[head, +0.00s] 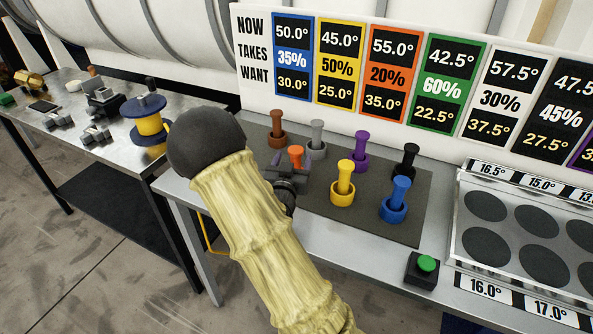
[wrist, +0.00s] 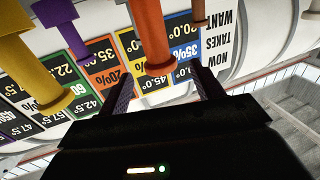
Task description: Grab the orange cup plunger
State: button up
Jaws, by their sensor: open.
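In the wrist view, which is upside down, the orange plunger (wrist: 148,30) shows between the two finger tips of my gripper (wrist: 160,75). The fingers are apart, one on each side of it, and the gripper is empty. I cannot tell whether either finger touches the plunger.
Brown (head: 277,125), grey (head: 318,135), purple (head: 361,150), yellow (head: 345,180), black (head: 406,160) and blue (head: 398,195) plungers stand around on the mat (head: 310,200). A green button (head: 428,263) and metal tray (head: 462,220) are right. A blue-yellow spool (head: 149,122) stands left.

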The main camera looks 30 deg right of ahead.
aim_at(297, 146)
jog(key=shift+w+d, duration=0.3)
jog(key=shift+w, duration=0.25)
jog(key=shift+p+x, duration=0.85)
jog(key=shift+x, duration=1.8)
jog(key=shift+r, duration=0.15)
grip_shut()
jog(key=shift+a+r, duration=0.1)
